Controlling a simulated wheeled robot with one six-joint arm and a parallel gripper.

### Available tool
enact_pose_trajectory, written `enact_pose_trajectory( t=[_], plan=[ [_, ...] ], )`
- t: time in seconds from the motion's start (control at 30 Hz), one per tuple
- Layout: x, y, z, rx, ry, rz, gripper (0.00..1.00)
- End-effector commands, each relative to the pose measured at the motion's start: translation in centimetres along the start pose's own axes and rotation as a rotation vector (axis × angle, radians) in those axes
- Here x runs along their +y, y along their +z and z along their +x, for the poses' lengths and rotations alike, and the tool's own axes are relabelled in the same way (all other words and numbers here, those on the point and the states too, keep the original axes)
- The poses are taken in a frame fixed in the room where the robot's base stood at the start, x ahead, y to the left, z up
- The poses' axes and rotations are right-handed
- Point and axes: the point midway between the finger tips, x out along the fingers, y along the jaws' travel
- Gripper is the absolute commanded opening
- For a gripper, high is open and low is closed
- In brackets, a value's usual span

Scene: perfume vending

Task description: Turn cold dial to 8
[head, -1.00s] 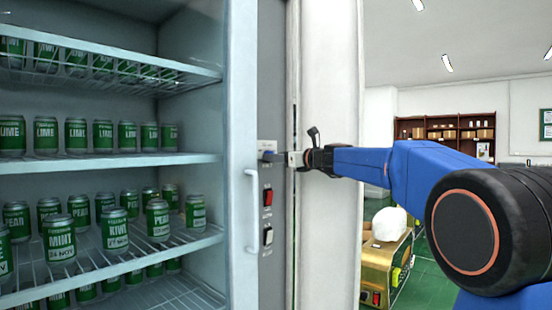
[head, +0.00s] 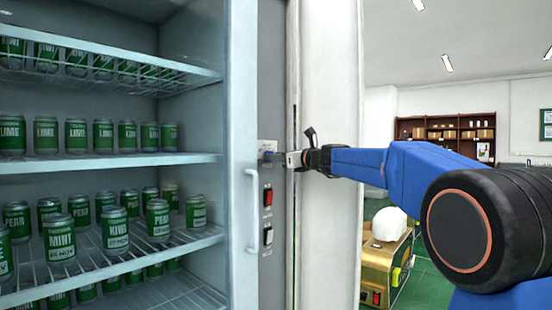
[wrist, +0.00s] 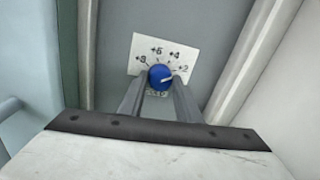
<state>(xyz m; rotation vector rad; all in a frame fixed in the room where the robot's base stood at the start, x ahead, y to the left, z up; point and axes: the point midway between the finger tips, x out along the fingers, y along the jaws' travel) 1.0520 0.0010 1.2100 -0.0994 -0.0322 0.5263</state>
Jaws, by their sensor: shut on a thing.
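The cold dial is a small blue knob (wrist: 160,77) on a white plate (wrist: 150,50) marked +8, +6, +4 and +2. A pale mark on the knob points right, roughly toward +2. My gripper (wrist: 158,88) is shut on the knob, with one finger on each side of it. In the head view the dial (head: 268,155) shows small on the grey panel, partly hidden, with my gripper (head: 286,158) reaching it from the right. Small lettering below the knob is partly hidden.
Below the dial are a red switch (head: 268,197) and a dark switch (head: 268,236). A white door handle (head: 252,210) stands out just left of them. Shelves of green cans (head: 75,135) fill the left. A gold machine (head: 385,262) stands at right behind my arm.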

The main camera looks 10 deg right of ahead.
Motion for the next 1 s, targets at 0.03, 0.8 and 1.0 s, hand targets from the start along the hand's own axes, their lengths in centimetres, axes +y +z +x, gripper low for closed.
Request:
enact_pose_trajectory(
  t=[0.03,0.8,1.0],
  plan=[
    [-0.02,-0.04,-0.01,-0.002,-0.001,-0.021,0.08],
    [-0.05,-0.28,-0.01,-0.070,-0.003,-0.689,0.08],
    [-0.09,-0.34,-0.01,-0.089,-0.005,-0.879,0.08]
  ],
)
